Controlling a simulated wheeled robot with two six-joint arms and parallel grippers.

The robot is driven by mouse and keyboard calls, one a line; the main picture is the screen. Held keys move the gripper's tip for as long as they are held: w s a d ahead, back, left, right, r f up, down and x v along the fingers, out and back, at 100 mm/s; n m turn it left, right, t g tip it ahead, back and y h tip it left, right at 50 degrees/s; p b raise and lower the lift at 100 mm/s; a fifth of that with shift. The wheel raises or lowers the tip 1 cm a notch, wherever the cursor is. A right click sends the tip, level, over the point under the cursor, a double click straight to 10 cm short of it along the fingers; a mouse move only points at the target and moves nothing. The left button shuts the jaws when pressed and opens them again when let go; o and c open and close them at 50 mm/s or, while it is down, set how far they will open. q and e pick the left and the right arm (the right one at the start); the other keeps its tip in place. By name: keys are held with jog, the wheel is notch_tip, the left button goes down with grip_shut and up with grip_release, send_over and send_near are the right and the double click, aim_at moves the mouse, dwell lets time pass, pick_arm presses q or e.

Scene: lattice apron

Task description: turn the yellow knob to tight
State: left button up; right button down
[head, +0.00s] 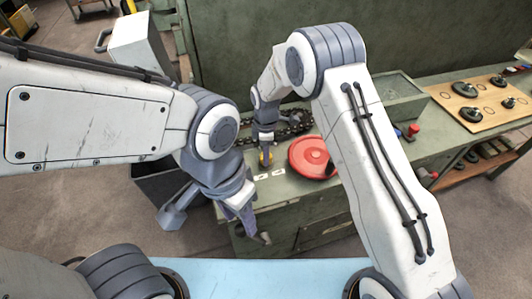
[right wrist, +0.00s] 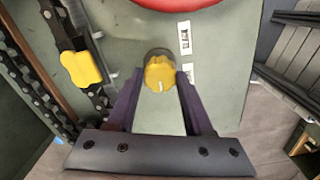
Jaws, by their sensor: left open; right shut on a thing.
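The yellow knob (right wrist: 159,71) sits on the green bench top between the fingertips of my right gripper (right wrist: 158,80). Its white mark points toward the bottom of the right wrist view. Two white labels, (right wrist: 185,38) and (right wrist: 188,72), lie beside the knob; their print is too small to read. In the head view the knob (head: 265,158) shows under my right gripper (head: 265,149), which is shut on it from above. My left gripper (head: 252,226) is open and empty, pointing down near the bench's front left corner.
A red round disc (head: 312,156) sits right of the knob. A dark chain (head: 293,124) lies behind it, and another yellow piece (right wrist: 82,68) is left of the knob in the wrist view. A wooden board (head: 487,98) with dark knobs is at the far right.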

jog(key=shift+n, duration=0.6)
jog(key=shift+c, duration=1.5)
grip_release()
notch_tip(320, 180, up, 10)
jog(key=b, duration=0.1)
jog(key=shift+r+b, duration=0.25)
jog(key=shift+b, duration=0.05)
